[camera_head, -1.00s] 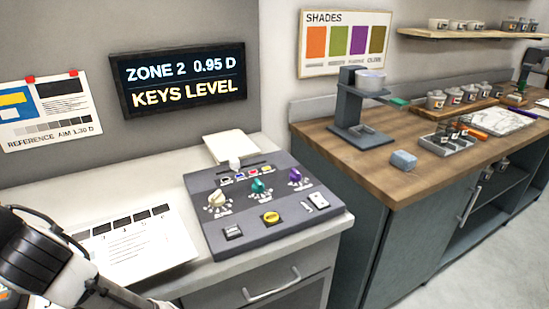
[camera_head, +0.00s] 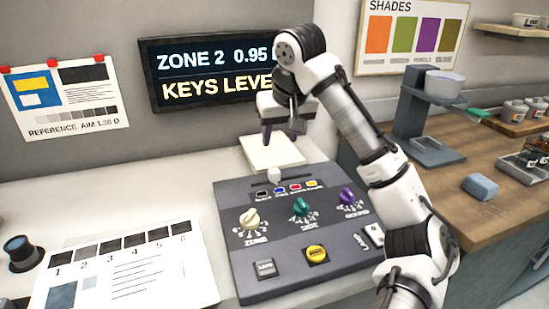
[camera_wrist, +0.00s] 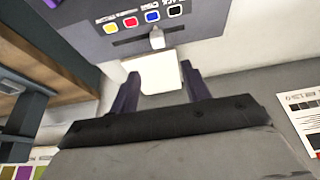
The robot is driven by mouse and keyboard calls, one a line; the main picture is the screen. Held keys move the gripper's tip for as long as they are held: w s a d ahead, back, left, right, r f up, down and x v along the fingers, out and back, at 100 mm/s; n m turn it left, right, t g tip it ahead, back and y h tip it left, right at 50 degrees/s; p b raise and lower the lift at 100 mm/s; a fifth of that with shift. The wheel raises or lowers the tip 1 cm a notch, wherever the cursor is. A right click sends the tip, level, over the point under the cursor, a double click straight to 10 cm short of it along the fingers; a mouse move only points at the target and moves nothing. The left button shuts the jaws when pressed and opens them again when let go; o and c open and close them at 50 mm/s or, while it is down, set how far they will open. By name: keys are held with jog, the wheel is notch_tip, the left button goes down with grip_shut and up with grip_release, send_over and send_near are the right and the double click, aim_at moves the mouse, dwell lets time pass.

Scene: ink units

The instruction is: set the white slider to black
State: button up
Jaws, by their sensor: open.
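The white slider (camera_head: 274,175) stands in a slot at the back of the dark control panel (camera_head: 235,205). In the wrist view the white slider (camera_wrist: 157,38) is beside the blue label (camera_wrist: 152,16), one place from the black label (camera_wrist: 175,11). The black label (camera_head: 262,193) is leftmost in the head view. My gripper (camera_head: 281,134) is open and empty, above the panel's back edge, apart from the slider. In the wrist view my gripper's (camera_wrist: 160,77) two fingers point toward the panel, with the slider beyond the gap between them.
A white pad (camera_head: 272,153) lies behind the panel, under my gripper. The panel also has a cream knob (camera_head: 250,219), a teal knob (camera_head: 301,207), a purple knob (camera_head: 347,196) and a yellow button (camera_head: 316,254). A printed sheet (camera_head: 140,265) lies to the left.

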aim_at(274, 171)
jog(key=p+x, duration=0.1)
jog(key=x, duration=1.3)
jog(key=shift+d, duration=0.2)
grip_shut()
